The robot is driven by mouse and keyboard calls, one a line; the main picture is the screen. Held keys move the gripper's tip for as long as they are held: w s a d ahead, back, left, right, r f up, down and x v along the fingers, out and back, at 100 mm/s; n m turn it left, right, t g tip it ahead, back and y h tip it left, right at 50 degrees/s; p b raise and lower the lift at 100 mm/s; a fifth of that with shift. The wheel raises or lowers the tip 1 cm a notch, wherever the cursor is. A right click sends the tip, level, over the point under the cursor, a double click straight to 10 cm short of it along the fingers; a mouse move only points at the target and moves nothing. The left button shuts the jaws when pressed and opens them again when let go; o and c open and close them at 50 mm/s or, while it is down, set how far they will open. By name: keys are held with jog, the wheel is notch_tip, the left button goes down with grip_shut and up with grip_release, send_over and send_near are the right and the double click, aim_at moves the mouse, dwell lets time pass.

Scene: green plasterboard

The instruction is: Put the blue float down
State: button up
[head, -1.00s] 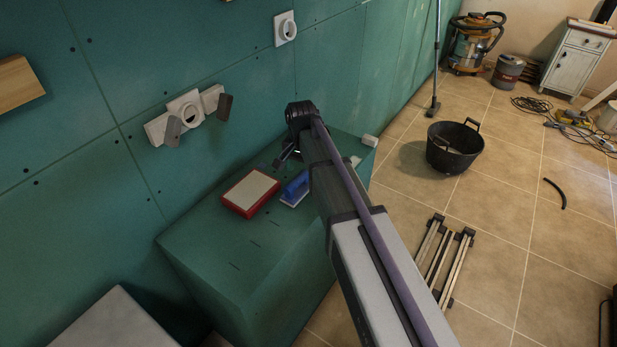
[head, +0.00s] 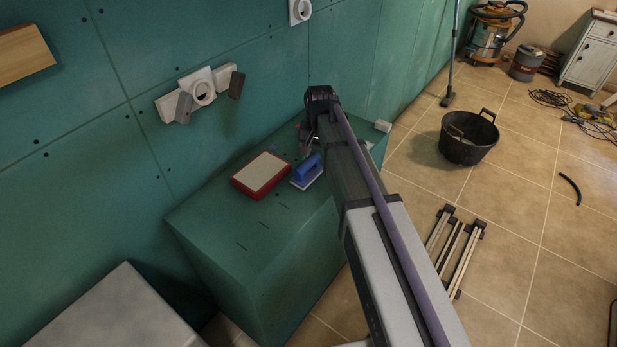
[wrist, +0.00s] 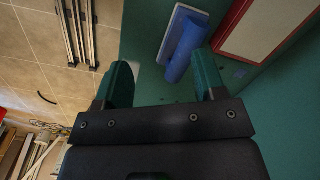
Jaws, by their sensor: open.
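The blue float (head: 306,172) rests on top of the green box (head: 255,240), just right of a red-framed tray with a pale face. It has a pale base and a blue handle; in the wrist view the float (wrist: 184,42) lies beyond the fingers, nearer the right one. My gripper (wrist: 160,85) is open with nothing between its two green fingers. In the head view my gripper (head: 308,135) is above the box, just behind the float and partly hidden by my arm. I see no contact between the fingers and the float.
The red-framed tray (head: 262,175) lies close beside the float. A small white block (head: 383,126) sits at the box's far corner. The green wall with a white socket (head: 203,91) stands behind. A black bucket (head: 468,138) and metal rails (head: 455,250) are on the tiled floor.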

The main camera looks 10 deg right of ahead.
aim_at(308, 160)
jog(key=w+m, duration=0.1)
jog(key=w, duration=0.2)
jog(key=w+m, duration=0.1)
jog(key=w, duration=0.3)
jog(key=shift+a+f+m, duration=0.15)
jog(key=shift+a+m, duration=0.05)
jog(key=shift+m, duration=0.2)
jog(key=shift+w+a+m, duration=0.1)
jog(key=shift+w+m, duration=0.05)
jog(key=shift+m, duration=0.75)
jog(key=shift+s+r+m, duration=0.2)
jog(key=shift+s+m, duration=0.25)
jog(key=shift+m, duration=0.05)
jog(key=f+b, duration=0.7)
jog(key=a+f+b, duration=0.1)
jog(key=f+b, duration=0.3)
jog(key=shift+s+f, duration=0.1)
jog(key=shift+s, duration=0.3)
jog(key=shift+r, duration=0.2)
grip_shut()
